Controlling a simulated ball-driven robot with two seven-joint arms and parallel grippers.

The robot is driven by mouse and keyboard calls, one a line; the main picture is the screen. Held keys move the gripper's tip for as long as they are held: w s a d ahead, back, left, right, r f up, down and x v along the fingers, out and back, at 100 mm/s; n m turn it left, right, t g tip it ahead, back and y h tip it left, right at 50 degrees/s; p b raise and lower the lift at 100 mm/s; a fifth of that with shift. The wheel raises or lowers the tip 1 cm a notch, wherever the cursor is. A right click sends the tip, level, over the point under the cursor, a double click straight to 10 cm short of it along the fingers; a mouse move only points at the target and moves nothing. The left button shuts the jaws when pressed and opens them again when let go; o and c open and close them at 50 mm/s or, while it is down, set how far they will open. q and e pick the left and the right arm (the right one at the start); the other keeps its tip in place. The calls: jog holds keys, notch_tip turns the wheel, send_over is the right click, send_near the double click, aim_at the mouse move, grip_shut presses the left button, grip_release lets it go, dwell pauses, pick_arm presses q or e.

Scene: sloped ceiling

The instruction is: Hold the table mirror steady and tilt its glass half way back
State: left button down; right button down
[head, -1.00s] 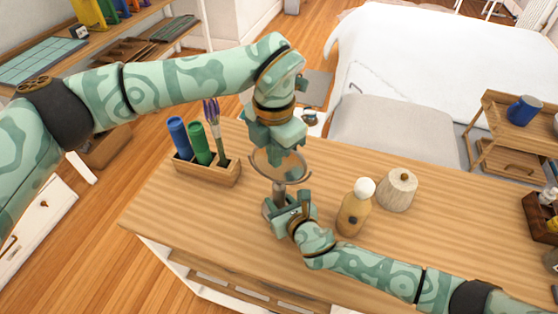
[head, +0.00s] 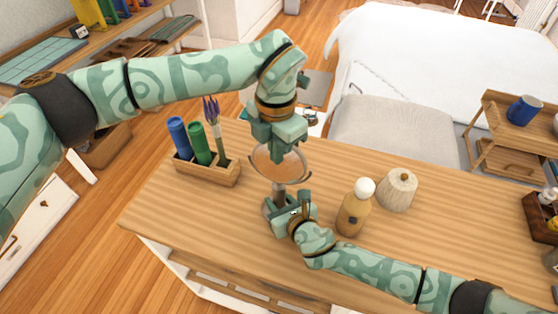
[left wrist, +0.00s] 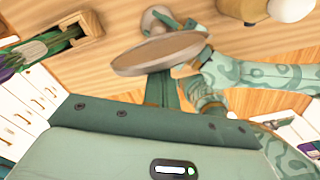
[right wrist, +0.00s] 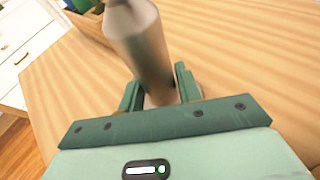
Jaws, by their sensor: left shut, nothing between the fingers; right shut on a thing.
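The table mirror's round glass (head: 279,166) stands on the wooden table in the head view, tilted in its curved frame. In the left wrist view the glass (left wrist: 160,52) shows as a thin oval, nearly edge-on. My right gripper (head: 288,207) is shut on the mirror's stem, and the right wrist view shows the pale stem (right wrist: 143,50) between its fingers. My left gripper (head: 279,142) is shut and empty at the glass's upper edge. I cannot tell whether it touches the glass. The mirror's base is mostly hidden by my right gripper in the head view.
The table front (head: 200,235) is clear.

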pick_arm(q)
jog(key=shift+w+d+f, duration=0.2)
jog(key=shift+w+f, duration=0.05)
jog(key=shift+w, duration=0.35)
dwell(0.7)
notch_tip(320, 180, up, 11)
jog(key=s, duration=0.2)
jog(key=shift+a, duration=0.3)
dwell(0.9)
dwell(0.3)
pick_arm(e)
jog(key=c, duration=0.9)
grip_release()
